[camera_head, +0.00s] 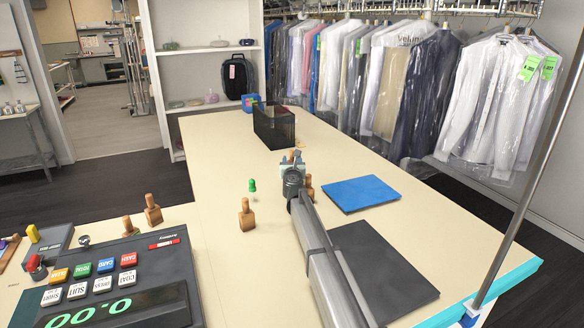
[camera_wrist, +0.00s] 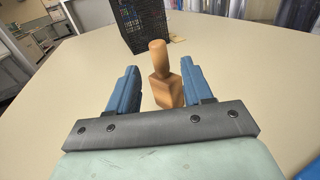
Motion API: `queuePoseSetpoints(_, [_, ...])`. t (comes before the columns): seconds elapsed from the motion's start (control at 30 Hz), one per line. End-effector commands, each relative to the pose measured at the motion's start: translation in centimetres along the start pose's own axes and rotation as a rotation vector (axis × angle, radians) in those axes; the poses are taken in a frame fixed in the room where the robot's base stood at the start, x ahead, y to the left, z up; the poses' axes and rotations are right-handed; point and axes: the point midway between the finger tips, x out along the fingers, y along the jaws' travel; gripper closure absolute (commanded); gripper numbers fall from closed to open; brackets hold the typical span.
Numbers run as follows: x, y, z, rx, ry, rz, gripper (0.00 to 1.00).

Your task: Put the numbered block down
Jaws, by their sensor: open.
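A wooden block with a round-topped handle (camera_wrist: 163,92) stands upright on the counter in the wrist view. It is between my open gripper's (camera_wrist: 160,72) blue fingers, a little nearer the right one, with gaps visible on both sides. In the head view my gripper (camera_head: 293,164) is over the middle of the counter, and a wooden top (camera_head: 292,154) shows just behind it. Similar wooden blocks stand at the gripper's right (camera_head: 309,187), at its front left (camera_head: 247,215) and by the register (camera_head: 153,210). I can read no number on any block.
A black mesh basket (camera_head: 274,126) stands farther back on the counter (camera_head: 215,160). A green peg (camera_head: 252,188) stands left of my gripper. A blue mat (camera_head: 361,193) and a dark mat (camera_head: 383,262) lie to the right. The cash register (camera_head: 120,270) fills the front left.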

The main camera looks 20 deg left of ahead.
Motion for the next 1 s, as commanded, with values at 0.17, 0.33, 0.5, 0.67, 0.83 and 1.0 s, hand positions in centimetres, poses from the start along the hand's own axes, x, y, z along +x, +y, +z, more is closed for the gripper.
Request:
queuePoseSetpoints(0.17, [2.8, 0.1, 0.0, 0.000, 0.000, 0.000, 0.50])
queuePoseSetpoints(0.33, [5.0, 0.1, 0.0, 0.000, 0.000, 0.001, 0.50])
queuePoseSetpoints(0.5, [5.4, 0.0, 0.0, 0.000, 0.000, 0.001, 0.50])
queuePoseSetpoints(0.67, [5.3, 0.0, 0.0, 0.000, 0.000, 0.001, 0.53])
queuePoseSetpoints(0.83, [5.3, 0.0, 0.0, 0.000, 0.000, 0.000, 0.69])
queuePoseSetpoints(1.0, [5.3, 0.0, 0.0, 0.000, 0.000, 0.000, 0.85])
